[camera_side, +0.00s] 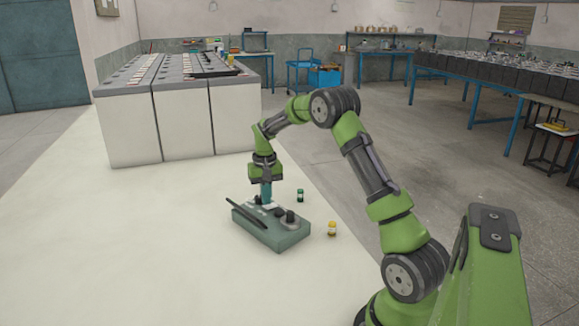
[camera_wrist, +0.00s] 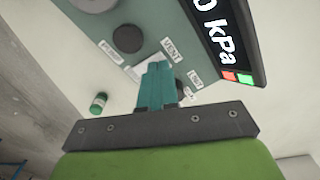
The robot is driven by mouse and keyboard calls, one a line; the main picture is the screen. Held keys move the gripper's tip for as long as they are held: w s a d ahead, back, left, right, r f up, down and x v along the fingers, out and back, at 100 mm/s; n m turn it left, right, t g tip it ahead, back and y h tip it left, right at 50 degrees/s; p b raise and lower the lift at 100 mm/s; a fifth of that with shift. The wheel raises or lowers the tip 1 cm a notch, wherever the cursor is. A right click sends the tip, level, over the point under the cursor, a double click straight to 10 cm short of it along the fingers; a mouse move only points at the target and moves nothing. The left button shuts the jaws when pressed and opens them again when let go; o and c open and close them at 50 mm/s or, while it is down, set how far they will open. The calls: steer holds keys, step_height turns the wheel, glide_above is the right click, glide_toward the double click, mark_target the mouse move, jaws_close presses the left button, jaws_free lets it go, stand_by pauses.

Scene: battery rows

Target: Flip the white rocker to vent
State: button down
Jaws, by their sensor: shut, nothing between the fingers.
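A grey-green control box (camera_side: 285,240) sits on the pale table in the side view. Its top face (camera_wrist: 150,15) fills the upper part of the wrist view. My gripper (camera_side: 266,201) points down at the back part of the box top, its teal fingers (camera_wrist: 157,68) shut together and empty. The fingertips are over or against a spot between small white labels; one label (camera_wrist: 170,49) seems to read VENT, another (camera_wrist: 195,79) is harder to read. The white rocker cannot be made out clearly; the fingers probably cover it. Whether they touch it, I cannot tell.
A black display (camera_wrist: 222,35) showing "0 kPa" rises along one side of the box. A dark round knob (camera_wrist: 127,39) stands on its top. A small green bottle (camera_side: 300,195) and a yellow one (camera_side: 332,229) stand beside it. White battery cabinets (camera_side: 183,125) stand behind; the table's left is clear.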

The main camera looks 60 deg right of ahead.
steer(key=shift+f, duration=0.75)
stand_by(0.3)
steer(key=shift+r, duration=3.55)
